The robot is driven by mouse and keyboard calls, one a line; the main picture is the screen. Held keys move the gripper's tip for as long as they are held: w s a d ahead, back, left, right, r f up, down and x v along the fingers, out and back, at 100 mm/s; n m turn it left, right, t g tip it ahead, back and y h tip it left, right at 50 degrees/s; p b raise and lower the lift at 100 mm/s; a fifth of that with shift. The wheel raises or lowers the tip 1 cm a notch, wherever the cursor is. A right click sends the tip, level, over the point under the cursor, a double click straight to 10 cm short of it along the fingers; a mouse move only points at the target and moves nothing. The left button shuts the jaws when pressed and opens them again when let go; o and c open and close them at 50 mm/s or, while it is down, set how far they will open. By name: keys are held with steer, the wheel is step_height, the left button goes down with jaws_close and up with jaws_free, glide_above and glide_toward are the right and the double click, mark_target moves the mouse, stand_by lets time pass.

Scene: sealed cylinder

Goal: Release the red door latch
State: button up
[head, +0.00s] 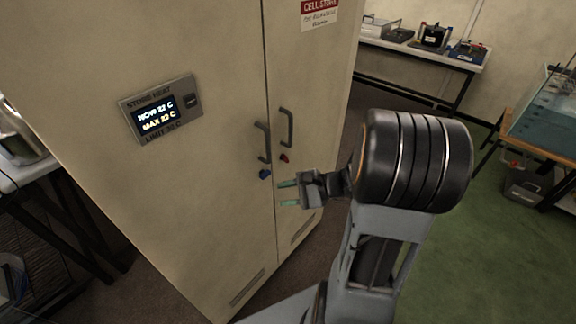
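The red latch (284,158) is a small knob on the right door of a tall beige cabinet (215,60), just below that door's dark handle (287,127). A blue latch (265,174) sits on the left door, below its own handle (263,142). My gripper (288,195) is in front of the cabinet, below and close to the red latch in the picture. Its two greenish fingers are apart with nothing seen between them. I cannot tell how far it is from the door surface. Both doors look closed.
A temperature display (160,110) is on the left door. A sign (319,12) is on the right door. A bench with equipment (420,50) stands behind right, a table with a tank (545,115) at far right. Green floor (480,250) is open at right.

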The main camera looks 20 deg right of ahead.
mark_target(288, 160)
steer(key=w+d+f+m+t+h+b, duration=0.1)
steer(key=w+d+f+m+t+h, duration=0.1)
steer(key=d+m+t, duration=0.35)
steer(key=w+d+f+m+t+h, duration=0.1)
steer(key=d+f+m+t+h, duration=0.1)
steer(key=d+m+t, duration=0.4)
steer(key=w+a, duration=0.1)
steer(key=w, duration=0.2)
steer(key=w+a+n+g, duration=0.1)
steer(key=w, duration=0.3)
steer(key=w+a+g+p, duration=0.1)
steer(key=w, duration=0.3)
steer(key=shift+a, duration=0.3)
steer(key=shift+x, duration=0.75)
steer(key=shift+w, duration=0.1)
steer(key=shift+c, duration=0.4)
jaws_close()
